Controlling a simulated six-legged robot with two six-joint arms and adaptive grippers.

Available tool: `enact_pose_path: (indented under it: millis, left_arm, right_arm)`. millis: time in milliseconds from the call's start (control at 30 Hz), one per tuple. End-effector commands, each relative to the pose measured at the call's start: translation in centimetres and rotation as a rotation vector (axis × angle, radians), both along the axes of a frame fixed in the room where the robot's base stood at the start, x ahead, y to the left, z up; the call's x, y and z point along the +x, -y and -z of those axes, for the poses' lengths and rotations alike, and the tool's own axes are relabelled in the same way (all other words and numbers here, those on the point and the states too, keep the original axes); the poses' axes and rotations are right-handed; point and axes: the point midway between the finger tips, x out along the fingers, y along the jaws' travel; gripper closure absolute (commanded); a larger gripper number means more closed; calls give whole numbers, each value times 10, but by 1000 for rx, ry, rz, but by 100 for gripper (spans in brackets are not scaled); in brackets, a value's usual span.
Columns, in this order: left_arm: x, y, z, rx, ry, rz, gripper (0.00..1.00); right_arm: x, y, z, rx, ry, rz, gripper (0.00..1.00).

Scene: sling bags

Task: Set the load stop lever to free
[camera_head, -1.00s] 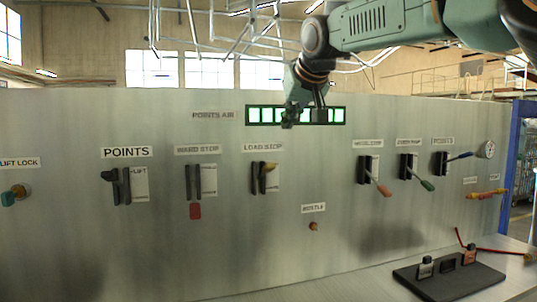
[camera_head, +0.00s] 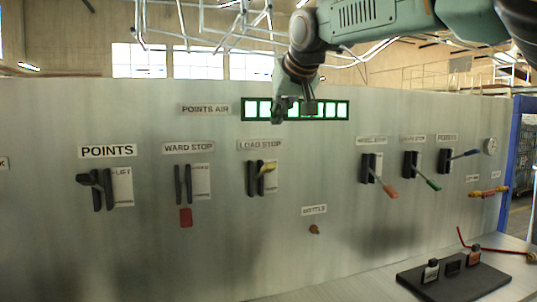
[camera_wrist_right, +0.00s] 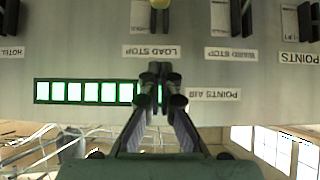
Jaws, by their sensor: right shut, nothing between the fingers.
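The load stop lever (camera_head: 267,169) has a yellow knob and sits in a black slotted mount under the LOAD STOP label on the grey panel. The knob sticks out near the top of its slot. In the right wrist view, which is upside down, the yellow knob (camera_wrist_right: 160,4) is cut by the top edge. My right gripper (camera_head: 281,116) is above the LOAD STOP label, in front of the lower edge of the green-lit display. It is shut and empty, apart from the lever. The fingertips (camera_wrist_right: 160,72) point toward the label in the wrist view. My left gripper is not in view.
The points lever (camera_head: 92,179) and ward stop lever (camera_head: 186,216) are left of the load stop. Several coloured levers (camera_head: 388,190) stand right. A small knob (camera_head: 314,229) is below. A black stand (camera_head: 452,284) rests on the ledge at lower right. The air before the load stop looks clear.

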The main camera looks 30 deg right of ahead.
Motion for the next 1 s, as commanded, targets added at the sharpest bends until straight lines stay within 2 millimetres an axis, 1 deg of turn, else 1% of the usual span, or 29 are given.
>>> enact_pose_path:
  millis: [167,267,600,800,1000]
  left_arm:
    - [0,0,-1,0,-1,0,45]
    - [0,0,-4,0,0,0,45]
    - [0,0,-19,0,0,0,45]
    - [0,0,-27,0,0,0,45]
    - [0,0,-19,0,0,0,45]
  right_arm:
    - [1,0,2,0,-1,0,100]
    - [8,2,9,0,-1,0,100]
    - [55,14,45,0,-1,1,100]
    - [80,20,65,-1,-1,0,100]
    - [67,17,87,1,0,-1,100]
